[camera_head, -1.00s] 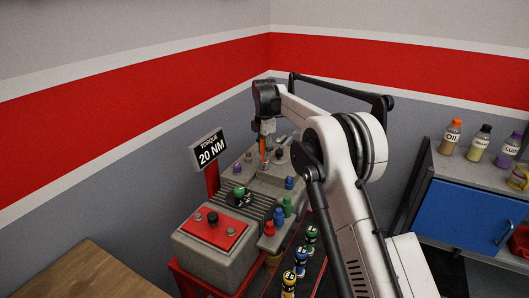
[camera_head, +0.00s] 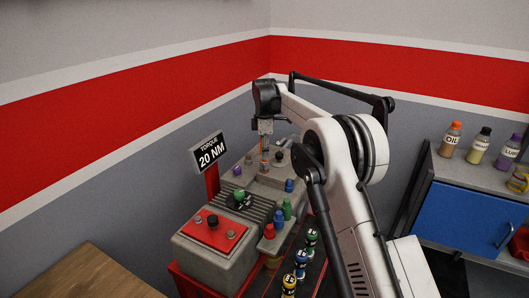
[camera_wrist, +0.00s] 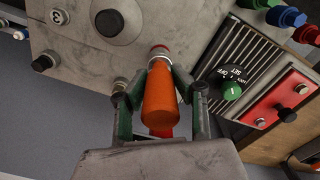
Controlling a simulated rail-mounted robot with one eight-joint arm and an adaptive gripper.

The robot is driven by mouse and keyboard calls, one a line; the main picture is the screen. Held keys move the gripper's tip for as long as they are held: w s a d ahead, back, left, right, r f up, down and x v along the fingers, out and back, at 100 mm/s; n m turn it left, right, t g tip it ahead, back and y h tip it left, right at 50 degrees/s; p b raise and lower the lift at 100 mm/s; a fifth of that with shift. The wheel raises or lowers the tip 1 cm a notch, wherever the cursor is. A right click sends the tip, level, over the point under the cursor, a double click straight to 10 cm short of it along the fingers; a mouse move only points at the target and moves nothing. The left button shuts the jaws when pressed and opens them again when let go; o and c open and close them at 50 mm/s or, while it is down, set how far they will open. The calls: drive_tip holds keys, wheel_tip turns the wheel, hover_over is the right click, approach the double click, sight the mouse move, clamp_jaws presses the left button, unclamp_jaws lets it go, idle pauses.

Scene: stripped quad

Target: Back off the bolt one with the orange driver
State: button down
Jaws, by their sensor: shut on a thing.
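My gripper (camera_head: 265,145) is over the far part of the grey machine block (camera_head: 213,207). In the wrist view its two fingers (camera_wrist: 158,85) are shut on the orange driver (camera_wrist: 160,100), one on each side of the handle. The driver's far end has a red and pale ring and points down toward the block's grey top. Its tip is hidden, so I cannot tell whether it touches a bolt. A bolt marked 3 (camera_wrist: 58,16) and other bolt heads (camera_wrist: 120,86) show on the block. I cannot tell which is bolt one.
A green selector knob (camera_wrist: 232,91) and a red panel with knobs (camera_head: 211,229) are on the block. Blue (camera_head: 289,185), green and red caps line its right side. A torque sign reading 20 NM (camera_head: 208,151) stands at left. A wooden table (camera_head: 85,275) is at lower left.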

drive_tip(key=shift+m, duration=2.2)
drive_tip(key=shift+f+b, duration=0.2)
drive_tip(key=shift+b, duration=0.1)
drive_tip(key=shift+f+b, duration=0.35)
drive_tip(key=shift+f, duration=0.25)
drive_tip(key=shift+n, duration=1.1)
drive_tip(key=shift+n, duration=0.3)
drive_tip(key=shift+r, duration=0.25)
drive_tip(key=shift+r+p, duration=0.95)
drive_tip(key=shift+r, duration=0.95)
